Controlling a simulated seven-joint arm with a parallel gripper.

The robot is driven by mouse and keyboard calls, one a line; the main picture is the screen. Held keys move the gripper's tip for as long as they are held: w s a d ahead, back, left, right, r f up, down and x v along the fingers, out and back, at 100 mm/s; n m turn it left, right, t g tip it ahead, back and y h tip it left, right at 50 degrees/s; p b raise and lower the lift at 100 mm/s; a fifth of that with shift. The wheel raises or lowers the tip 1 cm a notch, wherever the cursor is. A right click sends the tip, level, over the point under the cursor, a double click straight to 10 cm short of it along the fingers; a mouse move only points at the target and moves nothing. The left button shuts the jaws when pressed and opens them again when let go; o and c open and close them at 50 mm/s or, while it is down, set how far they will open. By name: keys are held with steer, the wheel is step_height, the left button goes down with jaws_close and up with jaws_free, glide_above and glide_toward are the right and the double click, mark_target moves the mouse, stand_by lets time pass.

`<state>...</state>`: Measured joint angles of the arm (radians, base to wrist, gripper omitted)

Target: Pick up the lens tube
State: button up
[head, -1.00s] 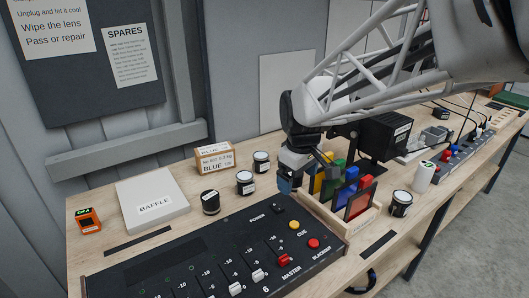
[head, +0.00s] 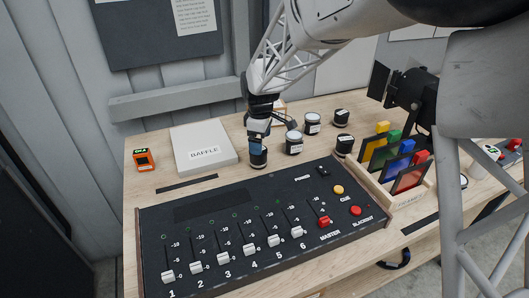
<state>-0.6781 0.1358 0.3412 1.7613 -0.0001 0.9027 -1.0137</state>
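A short black cylinder (head: 258,159), which looks like the lens tube, stands upright on the wooden bench between the baffle box and the jars. My gripper (head: 258,146) points down right over it, with its fingertips at or just above its top. The arm and gripper hide part of the cylinder's top. I cannot tell whether the fingers touch it or how far apart they are.
Labelled jars (head: 293,143) stand close to the right. The white BAFFLE box (head: 203,149) lies to the left, with an orange device (head: 144,160) beyond it. A fader console (head: 250,232) is in front. A rack of coloured filters (head: 393,188) and a black lamp (head: 411,92) stand right.

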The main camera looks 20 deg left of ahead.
mark_target(260, 157)
steer(key=shift+a+f, duration=0.1)
steer(key=shift+f, duration=0.05)
steer(key=shift+f, duration=1.2)
steer(key=shift+f, duration=0.1)
steer(key=shift+f, duration=2.5)
steer(key=c, duration=1.2)
steer(key=shift+o, duration=0.2)
steer(key=shift+r, duration=0.15)
